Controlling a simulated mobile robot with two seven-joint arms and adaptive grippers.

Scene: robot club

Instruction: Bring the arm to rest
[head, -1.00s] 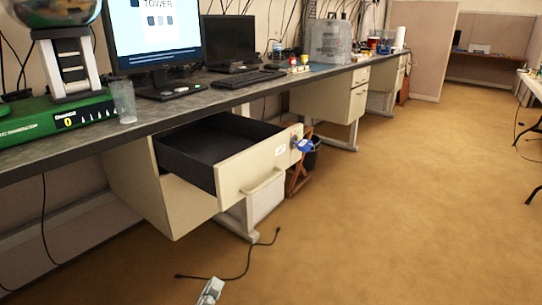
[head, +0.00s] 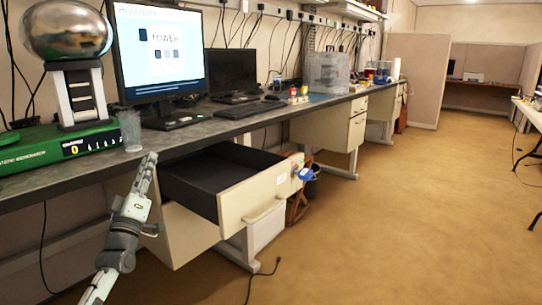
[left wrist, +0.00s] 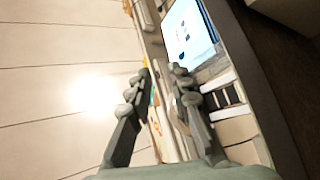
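My left arm rises from the bottom left in the head view. Its gripper (head: 147,172) points up in front of the counter edge, to the left of the open drawer (head: 233,208). In the left wrist view my left gripper (left wrist: 160,77) shows two dark fingers with a gap between their tips. It is open, and nothing is between the fingers. My right gripper is in neither view.
The grey counter (head: 230,124) runs along the wall. A clear cup (head: 130,131) and a green-based machine (head: 62,150) stand near my left gripper, with a monitor (head: 160,55) behind. The brown floor (head: 400,220) at right is clear.

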